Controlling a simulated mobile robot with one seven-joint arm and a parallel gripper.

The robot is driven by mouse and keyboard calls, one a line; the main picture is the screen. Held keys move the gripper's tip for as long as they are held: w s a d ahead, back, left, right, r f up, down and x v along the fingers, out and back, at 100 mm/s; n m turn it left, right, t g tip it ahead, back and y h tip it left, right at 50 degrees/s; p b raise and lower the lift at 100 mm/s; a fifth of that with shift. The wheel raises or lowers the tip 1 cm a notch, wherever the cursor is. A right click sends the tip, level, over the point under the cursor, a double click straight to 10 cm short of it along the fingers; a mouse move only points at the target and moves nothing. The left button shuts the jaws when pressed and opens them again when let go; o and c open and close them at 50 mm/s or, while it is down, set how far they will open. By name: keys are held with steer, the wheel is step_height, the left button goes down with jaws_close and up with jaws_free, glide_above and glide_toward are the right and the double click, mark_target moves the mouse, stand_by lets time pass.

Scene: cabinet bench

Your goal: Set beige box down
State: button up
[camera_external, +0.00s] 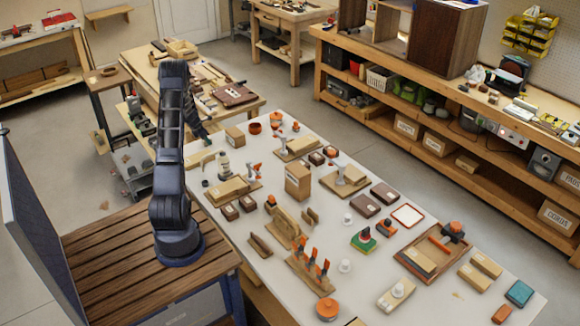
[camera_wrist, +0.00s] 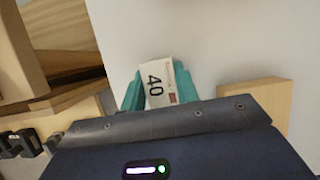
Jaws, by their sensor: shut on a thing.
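My gripper (camera_wrist: 159,88) is shut on a small beige box (camera_wrist: 157,78), seen in the wrist view between the two teal fingers. The box shows a pale face with a printed "40" and small reddish print. A plain pale surface lies beyond it; I cannot tell whether the box touches it. In the external view my arm reaches over the far left end of the white table (camera_external: 225,265). There my gripper (camera_external: 203,130) is small and partly hidden by my arm, and the held box cannot be made out.
A cardboard box (camera_external: 234,137) stands near my gripper at the table's far end. A taller carton (camera_external: 298,182) stands mid-table among wooden blocks and tools. In the wrist view, wooden pieces (camera_wrist: 55,50) lie left and a wooden block (camera_wrist: 258,100) right. Bare surface shows above the held box.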

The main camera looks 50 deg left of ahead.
steer(key=shift+f, duration=0.15)
steer(key=o, duration=1)
